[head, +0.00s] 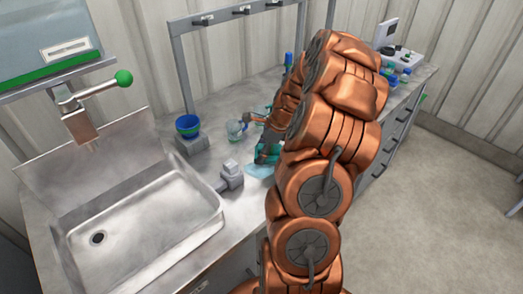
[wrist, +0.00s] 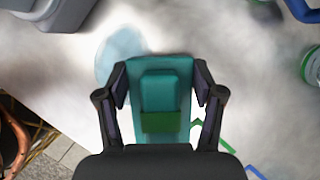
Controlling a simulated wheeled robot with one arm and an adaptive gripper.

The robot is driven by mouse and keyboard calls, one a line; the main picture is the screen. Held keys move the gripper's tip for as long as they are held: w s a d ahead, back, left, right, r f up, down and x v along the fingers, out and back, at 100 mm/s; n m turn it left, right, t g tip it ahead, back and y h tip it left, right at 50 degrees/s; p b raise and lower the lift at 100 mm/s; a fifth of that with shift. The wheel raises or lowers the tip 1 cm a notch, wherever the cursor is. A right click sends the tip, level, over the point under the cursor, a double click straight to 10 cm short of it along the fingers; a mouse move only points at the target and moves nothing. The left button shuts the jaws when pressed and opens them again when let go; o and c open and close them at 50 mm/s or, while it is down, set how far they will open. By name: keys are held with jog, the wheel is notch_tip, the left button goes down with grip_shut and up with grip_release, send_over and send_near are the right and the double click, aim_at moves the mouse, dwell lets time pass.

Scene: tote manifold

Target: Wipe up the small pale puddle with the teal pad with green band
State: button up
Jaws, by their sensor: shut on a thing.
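The teal pad with green band (wrist: 174,68) is between the fingers of my gripper (wrist: 161,88) in the wrist view, and the gripper is shut on its raised grip. The small pale puddle (wrist: 118,50) is a light blue patch on the grey counter, just beyond the pad's upper left corner. The pad seems to overlap the puddle's near right edge; I cannot tell if it touches the counter. In the head view the pad (head: 267,153) shows beside my copper arm, and the puddle (head: 259,171) lies just in front of it, towards the sink.
A steel sink (head: 140,225) is at the left, with a grey fixture (head: 231,173) on the counter beside the puddle. A green-labelled container (wrist: 312,66) is at the right in the wrist view.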

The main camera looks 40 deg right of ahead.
jog(key=shift+f, duration=0.5)
